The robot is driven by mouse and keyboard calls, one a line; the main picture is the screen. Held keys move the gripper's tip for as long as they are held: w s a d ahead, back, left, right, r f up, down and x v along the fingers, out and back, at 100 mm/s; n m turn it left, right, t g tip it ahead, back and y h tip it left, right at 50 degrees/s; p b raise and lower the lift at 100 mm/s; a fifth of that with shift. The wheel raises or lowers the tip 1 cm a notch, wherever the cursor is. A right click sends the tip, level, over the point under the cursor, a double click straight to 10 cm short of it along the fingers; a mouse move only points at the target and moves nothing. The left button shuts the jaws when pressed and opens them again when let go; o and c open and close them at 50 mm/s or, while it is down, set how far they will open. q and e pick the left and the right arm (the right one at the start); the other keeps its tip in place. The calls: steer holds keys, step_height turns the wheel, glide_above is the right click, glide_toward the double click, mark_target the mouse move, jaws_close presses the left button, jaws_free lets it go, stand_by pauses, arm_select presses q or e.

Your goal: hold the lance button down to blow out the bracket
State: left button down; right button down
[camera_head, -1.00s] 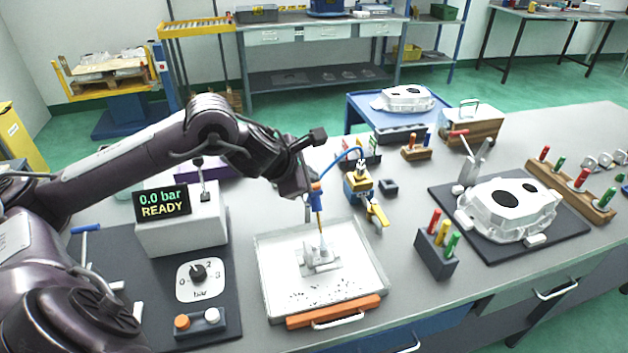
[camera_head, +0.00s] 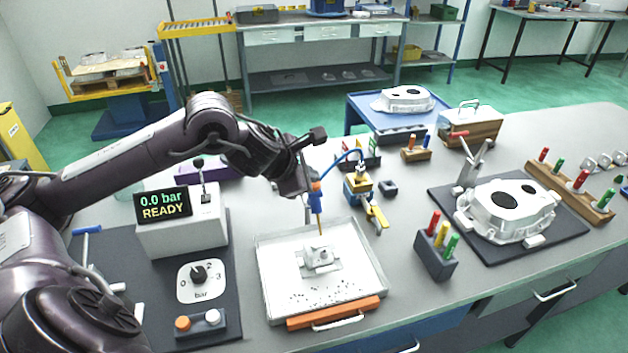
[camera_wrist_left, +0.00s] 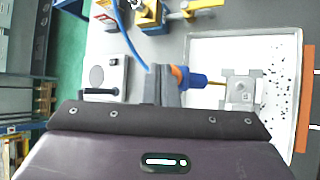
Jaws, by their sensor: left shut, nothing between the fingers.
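The blue lance (camera_head: 316,200) with its thin brass nozzle points down at the bracket (camera_head: 318,258), a small pale casting in the white tray (camera_head: 275,312). My left gripper (camera_head: 309,186) is shut at the lance's upper end. In the left wrist view its fingers (camera_wrist_left: 164,84) are beside the orange button (camera_wrist_left: 179,76) on the lance (camera_wrist_left: 193,78); I cannot tell whether they press it. The bracket also shows in that view (camera_wrist_left: 240,90), just beyond the nozzle. Dark chips lie in the tray's front part. The display (camera_head: 163,204) reads 0.0 bar READY. My right gripper is out of view.
A pressure dial (camera_head: 199,280) and a panel with orange and white buttons (camera_head: 198,323) stand left of the tray. A yellow-and-blue clamp stand (camera_head: 360,187), a block of coloured pens (camera_head: 437,250) and a large casting (camera_head: 508,208) stand to the right.

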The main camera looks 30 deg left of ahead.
arm_select(q)
steer(key=shift+r, duration=0.65)
steer(key=shift+p, duration=0.3)
step_height(320, 180, up, 5)
steer(key=p, duration=0.4)
steer(key=shift+r, duration=0.1)
